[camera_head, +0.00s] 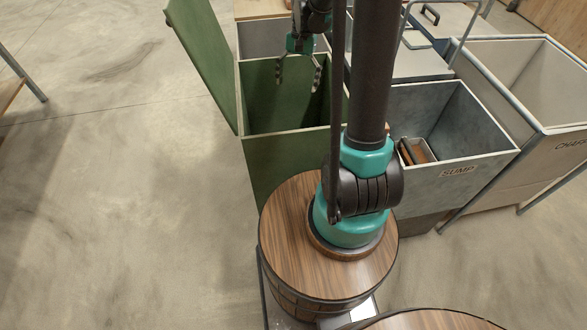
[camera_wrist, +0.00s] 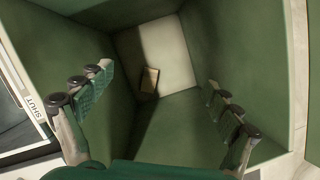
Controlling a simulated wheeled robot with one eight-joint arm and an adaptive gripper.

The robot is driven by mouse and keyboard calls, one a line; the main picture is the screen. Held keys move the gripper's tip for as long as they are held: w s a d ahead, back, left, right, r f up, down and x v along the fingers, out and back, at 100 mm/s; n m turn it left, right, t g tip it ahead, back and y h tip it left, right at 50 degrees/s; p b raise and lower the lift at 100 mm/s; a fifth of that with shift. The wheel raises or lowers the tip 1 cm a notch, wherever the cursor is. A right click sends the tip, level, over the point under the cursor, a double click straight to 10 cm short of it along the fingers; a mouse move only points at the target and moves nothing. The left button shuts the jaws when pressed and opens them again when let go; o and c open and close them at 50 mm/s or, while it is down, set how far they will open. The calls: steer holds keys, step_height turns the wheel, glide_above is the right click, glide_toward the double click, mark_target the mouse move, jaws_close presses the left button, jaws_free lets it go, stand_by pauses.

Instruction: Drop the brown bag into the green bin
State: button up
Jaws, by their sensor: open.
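The green bin (camera_head: 262,165) stands with its lid (camera_head: 205,65) swung up on the left. My gripper (camera_head: 298,86) is over the bin's opening with its fingers spread and nothing between them. In the wrist view, a small brown bag-like object (camera_wrist: 149,80) lies deep inside the green bin, on its floor near the edge of a shadow. It is apart from the fingers. The head view does not show this object; the bin's front wall and my arm hide the floor.
Right of the green bin is a grey bin marked SUMP (camera_head: 455,165) with a brown item in a small tray (camera_head: 418,150). Beyond it stands a pale bin (camera_head: 545,90) with a partly hidden label. Bare floor (camera_head: 120,190) lies to the left.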

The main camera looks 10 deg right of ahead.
steer(key=v, duration=0.9)
steer(key=shift+r, duration=0.35)
steer(key=shift+d, duration=0.1)
